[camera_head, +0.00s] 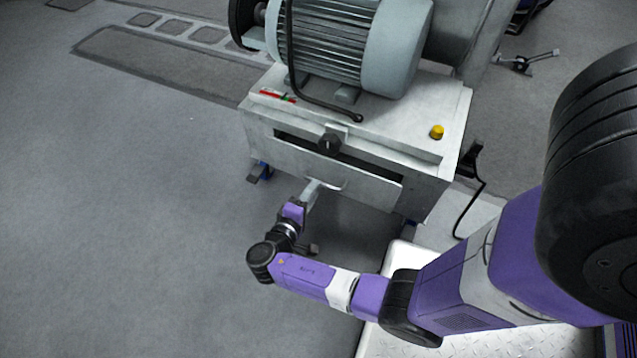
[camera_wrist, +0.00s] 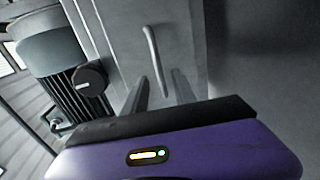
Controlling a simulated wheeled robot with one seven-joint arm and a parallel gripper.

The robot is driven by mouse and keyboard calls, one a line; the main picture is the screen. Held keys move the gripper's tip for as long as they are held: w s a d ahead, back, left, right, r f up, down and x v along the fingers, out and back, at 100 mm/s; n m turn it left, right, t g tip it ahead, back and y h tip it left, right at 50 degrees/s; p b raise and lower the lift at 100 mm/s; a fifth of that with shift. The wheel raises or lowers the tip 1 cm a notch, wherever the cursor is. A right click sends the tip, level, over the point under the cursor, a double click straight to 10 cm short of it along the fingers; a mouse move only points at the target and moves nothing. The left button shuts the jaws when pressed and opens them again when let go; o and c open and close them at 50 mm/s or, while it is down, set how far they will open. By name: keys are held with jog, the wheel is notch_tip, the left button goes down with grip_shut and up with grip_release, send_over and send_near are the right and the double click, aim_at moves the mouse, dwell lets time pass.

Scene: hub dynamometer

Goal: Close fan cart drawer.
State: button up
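The fan cart (camera_head: 400,100) is a pale metal box with a grey motor on top. Its drawer (camera_head: 372,182) is in the front face, and a dark gap shows above the drawer front, so it looks partly open. The drawer handle (camera_head: 335,187) is a pale bar; in the wrist view the handle (camera_wrist: 154,58) lies ahead of my fingers. My gripper (camera_head: 312,188) is at the drawer front, close to the handle. In the wrist view my gripper (camera_wrist: 160,88) has its two fingers apart, with the handle lined up between them. Whether they touch it is unclear.
A black knob (camera_head: 329,144) sticks out above the drawer. A yellow button (camera_head: 437,131) is on the cart top. A black cable (camera_head: 470,205) hangs at the cart's right side. The floor to the left is clear.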

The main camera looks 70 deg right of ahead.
jog(key=shift+b+x, duration=0.55)
jog(key=shift+x, duration=1.8)
grip_shut()
